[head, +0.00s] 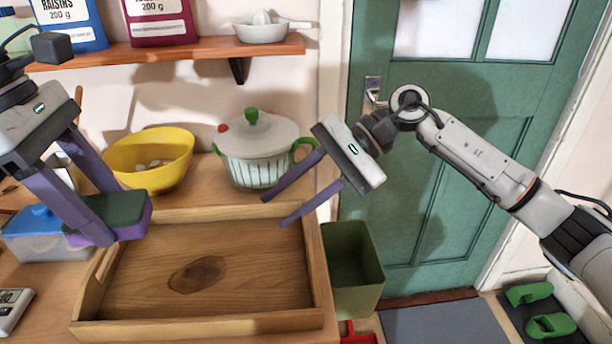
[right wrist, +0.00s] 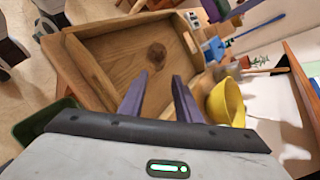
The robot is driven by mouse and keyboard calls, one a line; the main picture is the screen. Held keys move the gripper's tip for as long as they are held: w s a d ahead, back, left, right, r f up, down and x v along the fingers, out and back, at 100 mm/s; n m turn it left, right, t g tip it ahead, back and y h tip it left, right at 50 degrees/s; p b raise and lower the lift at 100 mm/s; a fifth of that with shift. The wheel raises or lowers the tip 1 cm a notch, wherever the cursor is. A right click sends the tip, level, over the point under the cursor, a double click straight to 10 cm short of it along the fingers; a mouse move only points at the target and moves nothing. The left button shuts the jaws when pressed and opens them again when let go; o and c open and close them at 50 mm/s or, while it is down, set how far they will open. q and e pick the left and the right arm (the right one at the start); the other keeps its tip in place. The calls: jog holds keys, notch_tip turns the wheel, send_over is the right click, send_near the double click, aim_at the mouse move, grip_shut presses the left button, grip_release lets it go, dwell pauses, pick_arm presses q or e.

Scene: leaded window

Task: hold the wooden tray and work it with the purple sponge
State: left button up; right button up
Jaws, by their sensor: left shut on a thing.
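The wooden tray (head: 240,277) lies on the wooden counter, with a dark brown stain (head: 198,274) on its floor. The tray also shows in the right wrist view (right wrist: 117,65). My left gripper (head: 104,222) is shut on the purple sponge (head: 134,218), which has a dark green top, and holds it above the tray's left end. My right gripper (head: 273,210) is open and empty above the tray's back right part, its fingers apart and not visibly touching the rim. It also shows in the right wrist view (right wrist: 160,82).
A yellow bowl (head: 150,160) and a lidded white pot (head: 257,150) stand behind the tray. A blue-lidded box (head: 38,232) and a kitchen scale (head: 12,308) are at the left. A green bin (head: 351,268) stands beyond the counter's right edge. A shelf (head: 190,52) hangs above.

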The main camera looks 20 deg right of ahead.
jog(key=a+n+h, duration=0.1)
jog(key=n+h, duration=0.6)
jog(key=h, duration=0.4)
send_near(309, 230)
jog(key=f, duration=1.1)
jog(key=shift+w+a, duration=0.1)
jog(key=shift+w, duration=0.1)
grip_shut()
dwell(0.4)
